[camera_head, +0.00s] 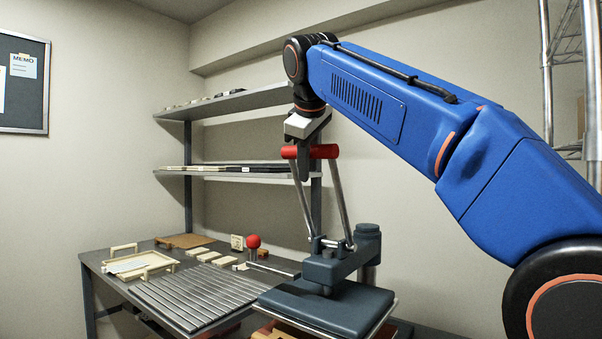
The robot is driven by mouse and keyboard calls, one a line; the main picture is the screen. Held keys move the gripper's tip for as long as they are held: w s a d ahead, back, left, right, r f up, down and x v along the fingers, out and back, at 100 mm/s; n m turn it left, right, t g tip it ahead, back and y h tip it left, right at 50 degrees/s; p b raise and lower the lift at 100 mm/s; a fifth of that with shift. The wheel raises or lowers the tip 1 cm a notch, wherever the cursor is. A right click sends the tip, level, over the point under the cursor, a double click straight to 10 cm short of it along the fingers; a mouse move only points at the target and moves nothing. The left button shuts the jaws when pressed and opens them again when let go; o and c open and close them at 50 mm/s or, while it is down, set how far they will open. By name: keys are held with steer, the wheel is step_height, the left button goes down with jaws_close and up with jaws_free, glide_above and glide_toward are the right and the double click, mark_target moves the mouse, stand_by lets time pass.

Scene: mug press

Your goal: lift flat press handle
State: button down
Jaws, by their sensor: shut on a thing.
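The flat press (335,300) stands at the right end of the table, with a dark grey body and a wide flat upper plate. Its handle has two metal side bars and a red cross grip (325,151). The handle stands raised, nearly upright, above the press. My gripper (303,165) points down from above and is shut on the red grip, near its left part. The gripper's fingers hide a part of the grip. The underside of the plate is mostly hidden.
The table (98,262) holds a slatted metal rack (190,297), a cream tray (140,265), small cream blocks and a red ball knob (253,241). Wall shelves (232,102) stand close behind my gripper. A wire rack (565,60) is at the far right.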

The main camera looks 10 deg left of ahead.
steer(key=shift+w+d+r, duration=0.15)
steer(key=shift+w+d, duration=0.05)
steer(key=shift+w, duration=0.2)
steer(key=c, duration=1.4)
jaws_free()
steer(key=shift+c, duration=0.2)
